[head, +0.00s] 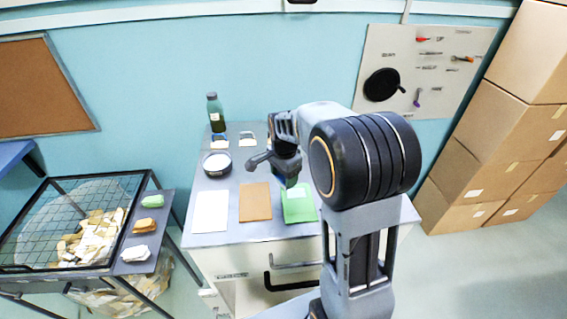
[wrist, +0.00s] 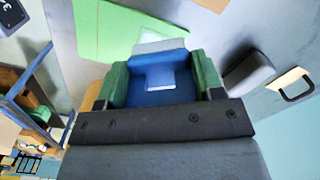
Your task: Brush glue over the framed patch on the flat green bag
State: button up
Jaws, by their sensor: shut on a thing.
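The flat green bag (head: 299,208) lies at the right end of a row of three bags on the grey counter top. In the wrist view the green bag (wrist: 95,35) fills the upper left, and its pale framed patch (wrist: 150,35) shows just beyond the brush tip. My gripper (head: 283,172) is above the green bag's upper left part. In the wrist view my gripper (wrist: 162,85) is shut on a blue brush (wrist: 160,92) between its green pads. The pale bristle end (wrist: 160,46) points toward the patch and partly covers it; I cannot tell whether it touches.
A brown bag (head: 255,203) and a white bag (head: 210,212) lie left of the green one. A round black pot with pale contents (head: 216,163) and a green bottle (head: 215,112) stand behind. A wire-mesh bin (head: 75,215) is at left, stacked cartons (head: 510,140) at right.

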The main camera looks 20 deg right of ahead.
jog(key=shift+r+p, duration=0.9)
jog(key=shift+r, duration=0.65)
jog(key=shift+s+a+f, duration=0.1)
